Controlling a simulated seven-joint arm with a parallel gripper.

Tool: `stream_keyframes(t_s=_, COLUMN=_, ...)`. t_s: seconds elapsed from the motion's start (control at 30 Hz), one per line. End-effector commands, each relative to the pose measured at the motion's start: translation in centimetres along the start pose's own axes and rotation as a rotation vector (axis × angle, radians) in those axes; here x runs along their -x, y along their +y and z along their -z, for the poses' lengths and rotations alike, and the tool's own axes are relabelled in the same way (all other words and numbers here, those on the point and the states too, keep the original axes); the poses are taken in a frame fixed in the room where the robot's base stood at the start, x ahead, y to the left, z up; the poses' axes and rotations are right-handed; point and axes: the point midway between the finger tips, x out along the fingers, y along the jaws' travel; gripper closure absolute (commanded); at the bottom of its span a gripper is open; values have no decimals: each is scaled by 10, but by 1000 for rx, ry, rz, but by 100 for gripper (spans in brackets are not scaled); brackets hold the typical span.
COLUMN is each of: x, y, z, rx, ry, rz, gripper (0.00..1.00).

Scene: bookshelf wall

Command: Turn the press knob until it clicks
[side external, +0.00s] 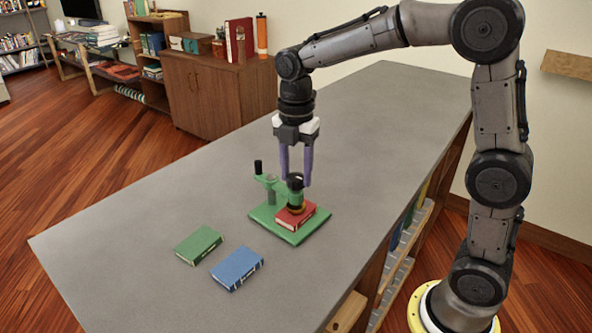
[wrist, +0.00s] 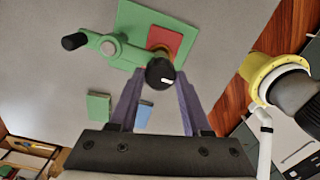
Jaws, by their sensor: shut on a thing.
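The green press (side external: 271,190) stands on the grey table, with a red book (side external: 290,218) lying flat on its base under the screw. The black press knob (side external: 295,181) tops the screw; in the wrist view the knob (wrist: 160,73) sits between my fingertips. My gripper (side external: 296,182) points straight down from above and is shut on the knob, one purple finger on each side. The gripper also shows in the wrist view (wrist: 161,76). A side arm of the press ends in a black handle (wrist: 74,41). The knob's contact faces are partly hidden by the fingers.
A green book (side external: 198,245) and a blue book (side external: 237,268) lie flat on the table in front of the press. The table (side external: 360,120) is clear behind the press. A wooden cabinet (side external: 215,95) stands beyond its far left edge.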

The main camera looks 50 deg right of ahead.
Motion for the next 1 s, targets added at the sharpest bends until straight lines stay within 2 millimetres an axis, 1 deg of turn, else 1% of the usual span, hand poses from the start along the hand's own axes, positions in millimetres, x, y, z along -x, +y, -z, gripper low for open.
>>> stream_keyframes(t_s=0.27, x=0, y=0, z=0, rx=-32, ry=0, rz=0, gripper=100)
stream_keyframes(t_s=0.47, x=1, y=0, z=0, rx=-132, ry=0, rz=-1, gripper=100)
stream_keyframes(t_s=0.67, x=1, y=0, z=0, rx=-298, ry=0, rz=-1, gripper=100)
stream_keyframes(t_s=1.0, x=1, y=0, z=0, rx=-622, ry=0, rz=-2, gripper=100)
